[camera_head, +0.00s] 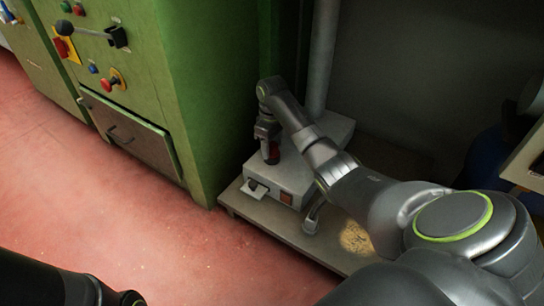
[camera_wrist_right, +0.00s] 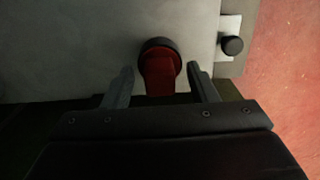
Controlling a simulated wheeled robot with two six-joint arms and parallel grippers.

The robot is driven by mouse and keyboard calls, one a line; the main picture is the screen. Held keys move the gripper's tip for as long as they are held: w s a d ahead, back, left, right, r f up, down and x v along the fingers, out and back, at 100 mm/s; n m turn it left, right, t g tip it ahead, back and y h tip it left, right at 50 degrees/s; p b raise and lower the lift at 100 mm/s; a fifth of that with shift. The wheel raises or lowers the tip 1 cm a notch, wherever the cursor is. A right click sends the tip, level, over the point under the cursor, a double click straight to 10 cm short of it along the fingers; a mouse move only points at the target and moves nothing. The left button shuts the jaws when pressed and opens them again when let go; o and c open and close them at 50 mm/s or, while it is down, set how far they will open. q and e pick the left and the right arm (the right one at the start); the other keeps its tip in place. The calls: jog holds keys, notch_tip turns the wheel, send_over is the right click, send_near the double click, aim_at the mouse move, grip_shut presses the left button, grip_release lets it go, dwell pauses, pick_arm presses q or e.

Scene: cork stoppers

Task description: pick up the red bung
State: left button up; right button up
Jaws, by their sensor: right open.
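The red bung (camera_head: 273,154) is at the top of a grey box, with a dark round part at one end. My right gripper (camera_head: 267,133) is directly over it, pointing down. In the right wrist view the red bung (camera_wrist_right: 159,72) lies between the two fingers of my right gripper (camera_wrist_right: 163,82). The fingers are open, with a gap on each side of the bung. The bung's lower end is partly hidden in the head view. Part of my left arm shows at the bottom left of the head view, but its gripper does not show.
The grey box (camera_head: 274,190) has a small black knob (camera_head: 253,185) on a white plate and an orange-red switch (camera_head: 287,198). It stands on a low grey platform (camera_head: 238,203). A green machine cabinet (camera_head: 180,80) rises close on the left, and a grey pipe (camera_head: 322,50) stands behind.

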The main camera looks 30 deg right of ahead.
jog(key=c, duration=1.1)
